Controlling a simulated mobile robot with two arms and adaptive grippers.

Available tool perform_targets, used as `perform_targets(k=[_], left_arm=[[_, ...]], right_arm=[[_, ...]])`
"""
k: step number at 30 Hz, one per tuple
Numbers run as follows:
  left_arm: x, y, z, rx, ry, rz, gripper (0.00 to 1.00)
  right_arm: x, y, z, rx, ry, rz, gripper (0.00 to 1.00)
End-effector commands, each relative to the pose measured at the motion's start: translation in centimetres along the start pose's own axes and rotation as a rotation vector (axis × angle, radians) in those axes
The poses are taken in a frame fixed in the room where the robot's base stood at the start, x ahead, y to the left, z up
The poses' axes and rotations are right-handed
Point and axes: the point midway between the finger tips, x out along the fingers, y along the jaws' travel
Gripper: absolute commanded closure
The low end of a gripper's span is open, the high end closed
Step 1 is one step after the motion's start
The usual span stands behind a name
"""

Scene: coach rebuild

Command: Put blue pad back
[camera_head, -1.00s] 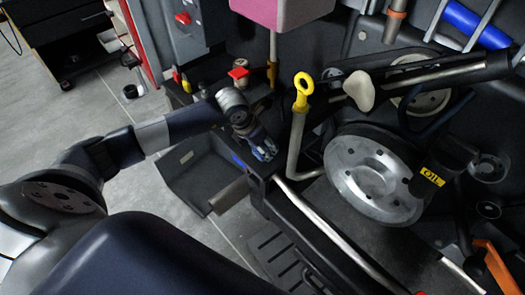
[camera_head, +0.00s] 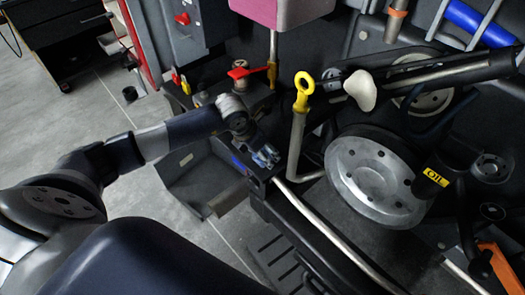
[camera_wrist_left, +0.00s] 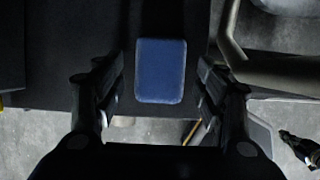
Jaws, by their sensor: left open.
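The blue pad (camera_wrist_left: 160,71) is a small rounded rectangle in the left wrist view. It lies on a dark surface (camera_wrist_left: 60,60), between the two fingers of my left gripper (camera_wrist_left: 160,92) as seen from the wrist. The fingers stand apart on either side of it, with a gap to each. I cannot tell how far the pad is below the fingertips. In the head view my left gripper (camera_head: 265,156) is over the dark ledge by the pale bent pipe, and a sliver of blue (camera_head: 238,163) shows beside it. My right gripper is not in view.
A pale pipe with a yellow ring (camera_head: 303,90) rises right of the gripper. A large metal disc (camera_head: 370,180) is further right. A red-handled valve (camera_head: 243,70) and a pink box (camera_head: 280,12) are behind.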

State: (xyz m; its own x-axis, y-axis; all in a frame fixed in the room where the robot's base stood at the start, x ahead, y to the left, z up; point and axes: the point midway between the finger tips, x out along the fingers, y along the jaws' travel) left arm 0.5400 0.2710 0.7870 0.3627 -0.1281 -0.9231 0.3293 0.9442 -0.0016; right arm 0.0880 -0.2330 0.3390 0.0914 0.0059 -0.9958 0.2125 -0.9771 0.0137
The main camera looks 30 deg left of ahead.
Motion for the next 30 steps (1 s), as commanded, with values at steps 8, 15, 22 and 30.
perform_targets(k=[8, 15, 22, 30], left_arm=[[-5.0, 0.1, 0.1, 0.005, -0.006, 0.004, 0.35], [-9.6, 0.1, 0.0, 0.002, -0.004, 0.004, 0.35], [-11.6, 0.0, 0.0, 0.001, -0.002, 0.000, 0.35], [-11.7, 0.0, 0.0, 0.001, -0.001, 0.000, 0.35]], right_arm=[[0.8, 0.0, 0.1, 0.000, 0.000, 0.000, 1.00], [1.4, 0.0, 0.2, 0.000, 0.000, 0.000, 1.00], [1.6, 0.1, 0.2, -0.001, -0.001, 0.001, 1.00], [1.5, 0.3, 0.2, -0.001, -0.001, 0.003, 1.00]])
